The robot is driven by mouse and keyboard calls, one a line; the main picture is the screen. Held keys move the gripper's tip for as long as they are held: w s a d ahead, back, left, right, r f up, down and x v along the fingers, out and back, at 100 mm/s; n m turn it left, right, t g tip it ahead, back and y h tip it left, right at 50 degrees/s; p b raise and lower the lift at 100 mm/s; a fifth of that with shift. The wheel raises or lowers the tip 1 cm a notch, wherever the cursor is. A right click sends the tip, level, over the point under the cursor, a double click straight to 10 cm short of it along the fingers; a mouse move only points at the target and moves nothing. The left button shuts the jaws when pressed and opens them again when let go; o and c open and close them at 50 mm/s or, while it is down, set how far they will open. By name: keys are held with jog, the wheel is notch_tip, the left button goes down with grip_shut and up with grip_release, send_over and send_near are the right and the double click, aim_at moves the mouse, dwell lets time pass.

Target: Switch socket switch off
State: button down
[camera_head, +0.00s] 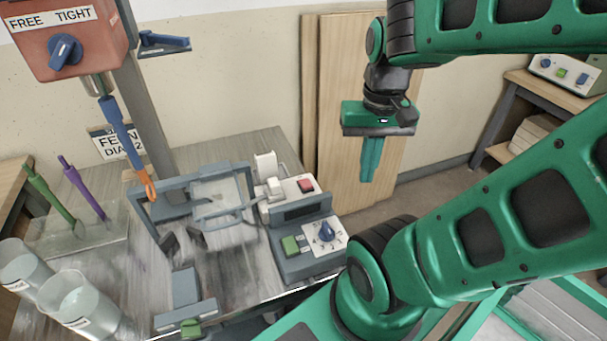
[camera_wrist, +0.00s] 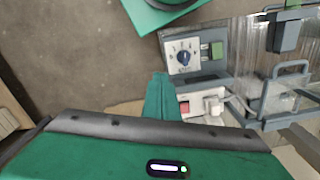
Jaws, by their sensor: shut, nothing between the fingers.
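The socket (camera_head: 290,190) is a white box at the back right of the workbench, with a red rocker switch (camera_head: 306,185) and a white plug (camera_head: 273,187) beside it. The switch's tilt is too small to read. In the wrist view the red switch (camera_wrist: 184,108) lies just right of my fingers, with the plug (camera_wrist: 213,106) further right. My gripper (camera_head: 368,180) points down with its green fingers closed and empty. It hangs in the air to the right of the socket in the head view. Its fingertips (camera_wrist: 159,76) also show in the wrist view.
A grey control box with a blue dial (camera_head: 326,231) and a green button (camera_head: 290,245) stands in front of the socket. A clear chamber with a grey frame (camera_head: 222,205) is left of it. Wooden boards (camera_head: 335,100) lean on the wall behind my gripper.

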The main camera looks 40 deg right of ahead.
jog(key=w+d+m+g, duration=0.1)
jog(key=w+d+m, duration=0.1)
jog(key=w+m, duration=0.75)
jog(key=m, duration=0.4)
send_over(307, 185)
jog(key=w+d, duration=0.1)
jog(key=w, duration=0.1)
notch_tip(307, 185, down, 3)
jog(key=shift+w+f+m+g, duration=0.2)
jog(key=shift+w+m+g, duration=0.2)
jog(key=shift+w, duration=0.15)
jog(key=f, duration=0.4)
jog(key=s+f, duration=0.1)
jog(key=f, duration=0.4)
jog(key=s+f, duration=0.1)
jog(key=f, duration=0.3)
jog(key=shift+s+a+f, duration=0.2)
jog(key=shift+a+f, duration=0.1)
jog(key=shift+f, duration=0.1)
